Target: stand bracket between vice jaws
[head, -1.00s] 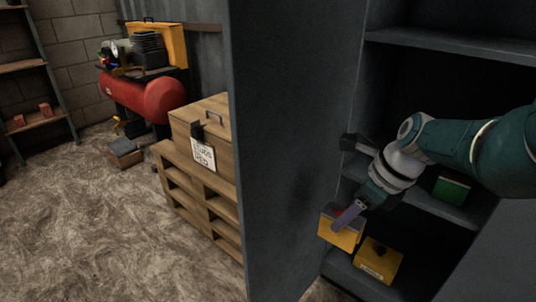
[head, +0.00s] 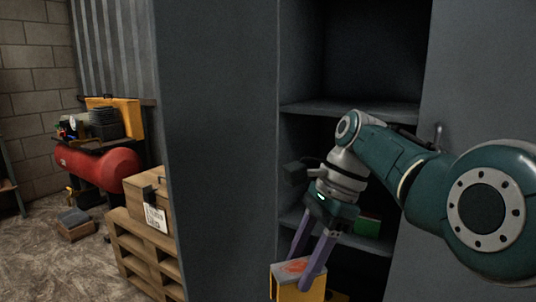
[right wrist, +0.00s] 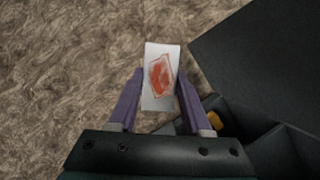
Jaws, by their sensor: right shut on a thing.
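My right gripper (head: 300,267) is shut on a yellow piece (head: 288,291) with a grey top and a red patch, which I take to be the bracket. It is held in front of the open cabinet, and its lower part is cut off by the picture's bottom edge. In the right wrist view the piece (right wrist: 160,92) shows its pale, red-marked face between the two purple fingers. No vice is in view. My left gripper is not in view.
The grey cabinet (head: 222,150) has a tall side wall left of my right arm. A wooden crate (head: 146,190) on a pallet (head: 140,248) and a red compressor (head: 98,165) stand at the left.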

